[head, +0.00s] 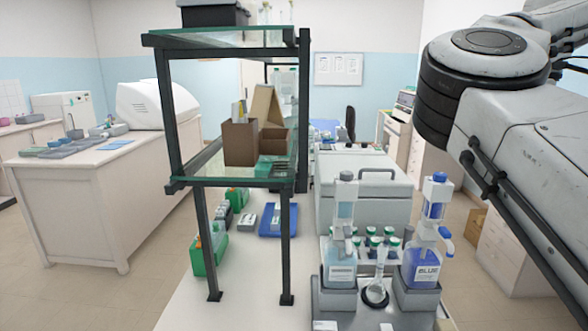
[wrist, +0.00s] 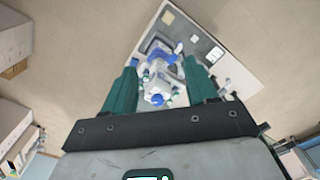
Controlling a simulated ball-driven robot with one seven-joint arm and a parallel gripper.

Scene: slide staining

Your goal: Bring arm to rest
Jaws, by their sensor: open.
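My gripper (wrist: 161,66) shows in the wrist view with its two green fingers spread wide apart and no object held between them. It is high above the bench, pointing down at it. In the head view my arm (head: 530,130) fills the right side, bent at a dark joint, and the gripper itself is out of that picture. Beneath the fingers in the wrist view are the dispenser bottles (wrist: 157,97), partly seen between them and apart from them.
On the bench (head: 235,300) stand a clear-pump bottle (head: 340,258), a blue bottle (head: 422,262) and several green-capped bottles. A glass shelf (head: 200,168) on dark posts holds brown boxes. A grey lidded machine (head: 365,195) stands behind the bottles.

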